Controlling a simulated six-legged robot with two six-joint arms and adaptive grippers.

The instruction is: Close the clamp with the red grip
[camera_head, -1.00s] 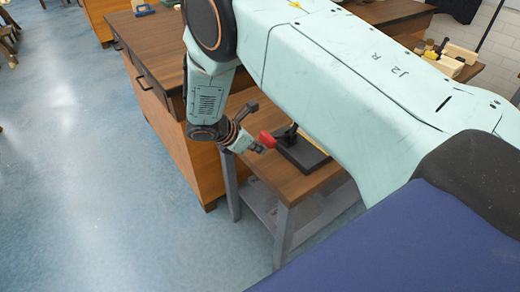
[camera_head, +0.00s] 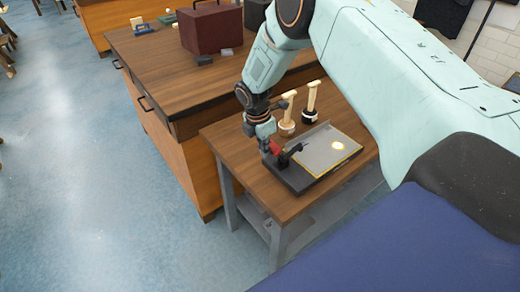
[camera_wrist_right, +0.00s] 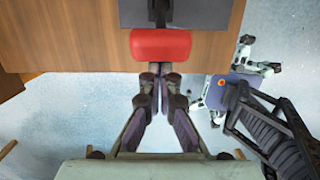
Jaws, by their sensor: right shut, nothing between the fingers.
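The clamp's red grip (camera_head: 275,147) sits at the near left end of a dark clamp base (camera_head: 287,177) on the small wooden bench. A dark lever part (camera_head: 294,150) shows beside the grip. My right gripper (camera_head: 267,142) is shut and empty, right at the grip's left side. In the wrist view the red grip (camera_wrist_right: 160,44) lies just ahead of the shut fingertips (camera_wrist_right: 160,72). Whether they touch it is unclear. The clamp's dark base is partly seen beyond the grip. My left gripper is in neither view.
A grey panel (camera_head: 325,148) with a pale round spot lies on the clamp base. Two light wooden pieces (camera_head: 287,118) (camera_head: 311,100) stand behind it. A larger bench (camera_head: 190,82) with a dark red box (camera_head: 211,28) is behind left. Open blue floor (camera_head: 70,180) lies left.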

